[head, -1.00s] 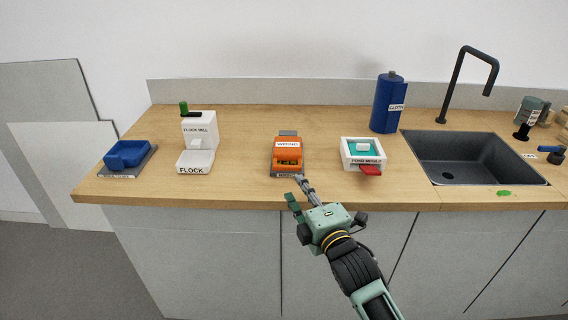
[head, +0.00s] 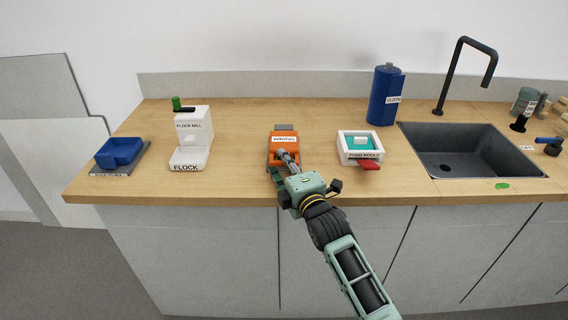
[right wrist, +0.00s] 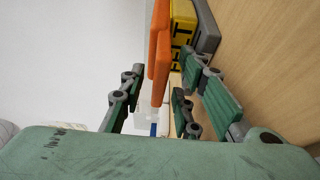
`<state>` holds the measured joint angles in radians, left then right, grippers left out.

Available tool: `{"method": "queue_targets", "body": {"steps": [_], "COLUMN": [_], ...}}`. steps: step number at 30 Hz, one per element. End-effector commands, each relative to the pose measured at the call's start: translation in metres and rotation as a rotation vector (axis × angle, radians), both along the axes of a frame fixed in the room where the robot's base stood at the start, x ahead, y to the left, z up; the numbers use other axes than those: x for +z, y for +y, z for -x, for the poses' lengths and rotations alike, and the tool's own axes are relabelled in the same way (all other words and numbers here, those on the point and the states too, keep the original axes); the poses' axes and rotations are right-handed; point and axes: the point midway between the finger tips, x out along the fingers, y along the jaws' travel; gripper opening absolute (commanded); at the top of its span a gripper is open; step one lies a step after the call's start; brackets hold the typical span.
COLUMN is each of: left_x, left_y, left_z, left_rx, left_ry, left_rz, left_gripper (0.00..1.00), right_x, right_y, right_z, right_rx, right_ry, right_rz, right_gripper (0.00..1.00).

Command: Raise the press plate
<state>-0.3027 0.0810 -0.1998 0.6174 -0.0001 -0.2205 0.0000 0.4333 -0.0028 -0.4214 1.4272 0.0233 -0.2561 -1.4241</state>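The orange press (head: 283,142) has a white label on top and stands near the middle of the worktop's front edge. Its orange plate (right wrist: 159,55) also shows in the right wrist view, beside a yellow block marked FELT (right wrist: 182,30) and a grey base (right wrist: 207,28). My right gripper (head: 279,165) is at the front of the press and hides its lower front. In the right wrist view its fingers (right wrist: 163,92) are spread, with the orange plate's near edge ahead of the gap between them. I cannot tell whether they touch it. My left gripper is out of view.
Bare worktop lies on both sides of the press.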

Motion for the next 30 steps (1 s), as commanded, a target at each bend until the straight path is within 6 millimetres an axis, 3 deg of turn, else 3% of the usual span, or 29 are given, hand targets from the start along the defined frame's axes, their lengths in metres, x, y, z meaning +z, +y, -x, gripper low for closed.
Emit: {"method": "queue_targets", "body": {"steps": [7,17,30], "left_x": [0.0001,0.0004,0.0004], "left_y": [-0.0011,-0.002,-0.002], "left_z": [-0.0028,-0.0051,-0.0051], "left_rx": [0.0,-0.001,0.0], "left_ry": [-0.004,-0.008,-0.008], "left_rz": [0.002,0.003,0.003], "left_gripper": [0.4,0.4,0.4], "right_x": [0.0002,0.0002,-0.0001], "right_y": [0.0004,0.0003,0.0003], "right_z": [-0.0006,-0.0004,-0.0003], "right_rx": [0.0,0.0,0.0], "right_ry": [-0.001,0.0,0.001], "right_rz": [-0.001,-0.001,-0.003], "right_gripper": [0.3,0.01,0.0]}}
